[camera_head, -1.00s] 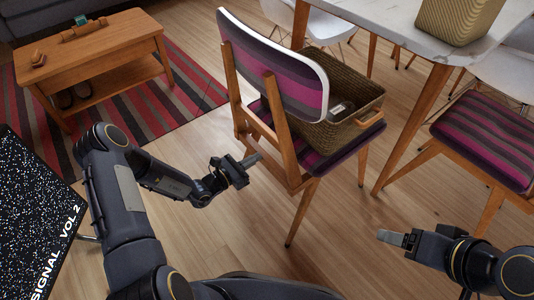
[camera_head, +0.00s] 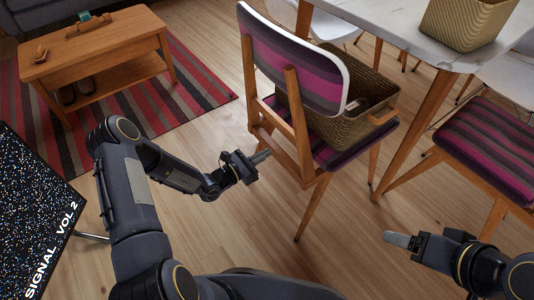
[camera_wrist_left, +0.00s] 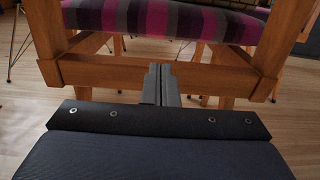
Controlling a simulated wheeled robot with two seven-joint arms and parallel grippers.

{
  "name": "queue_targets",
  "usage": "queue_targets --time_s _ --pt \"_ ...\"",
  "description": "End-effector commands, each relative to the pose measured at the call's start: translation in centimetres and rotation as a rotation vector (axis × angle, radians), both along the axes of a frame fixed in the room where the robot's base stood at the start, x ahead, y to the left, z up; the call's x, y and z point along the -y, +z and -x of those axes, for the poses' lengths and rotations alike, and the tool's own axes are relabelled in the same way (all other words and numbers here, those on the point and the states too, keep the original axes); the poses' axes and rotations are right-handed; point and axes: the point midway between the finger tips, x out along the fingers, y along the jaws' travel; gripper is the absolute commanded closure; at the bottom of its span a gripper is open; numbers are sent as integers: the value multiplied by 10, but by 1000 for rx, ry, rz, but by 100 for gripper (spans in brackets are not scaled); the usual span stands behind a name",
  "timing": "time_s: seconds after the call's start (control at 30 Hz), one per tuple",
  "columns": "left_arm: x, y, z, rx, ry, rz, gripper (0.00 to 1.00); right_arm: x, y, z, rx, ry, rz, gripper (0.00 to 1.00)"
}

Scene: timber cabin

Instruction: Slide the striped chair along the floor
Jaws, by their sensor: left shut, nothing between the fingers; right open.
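The striped chair (camera_head: 292,62) stands upright in the middle of the head view, its purple and grey backrest towards me. Its striped seat also shows in the left wrist view (camera_wrist_left: 175,18). A woven basket (camera_head: 345,128) with a dark item inside sits on the seat. My left gripper (camera_head: 262,157) is shut and empty, its tips at the wooden rail low on the chair's back side. In the left wrist view, the closed fingers (camera_wrist_left: 160,85) overlap this rail; I cannot tell whether they touch it. My right gripper (camera_head: 392,239) is open and empty, right of the chair and apart from it.
A white-topped table (camera_head: 390,28) with another basket (camera_head: 465,20) stands behind the chair. A second striped chair (camera_head: 490,145) is at the right. A wooden coffee table (camera_head: 95,45) on a striped rug (camera_head: 195,75) is at the left. The floor between is partly clear.

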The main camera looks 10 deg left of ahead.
Motion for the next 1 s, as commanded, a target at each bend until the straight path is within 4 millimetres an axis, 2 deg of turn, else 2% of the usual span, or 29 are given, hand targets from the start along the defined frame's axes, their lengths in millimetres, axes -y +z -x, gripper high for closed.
queue_targets --time_s 0.53,0.9,1.0 --pt "-54 1 61 -2 3 -1 100 0 17 0 -1 0 0 28" --pt "-58 0 67 0 1 0 100 0 17 0 -1 0 0 28" --pt "-57 9 67 18 -24 -19 100 0 18 0 -1 0 0 28"
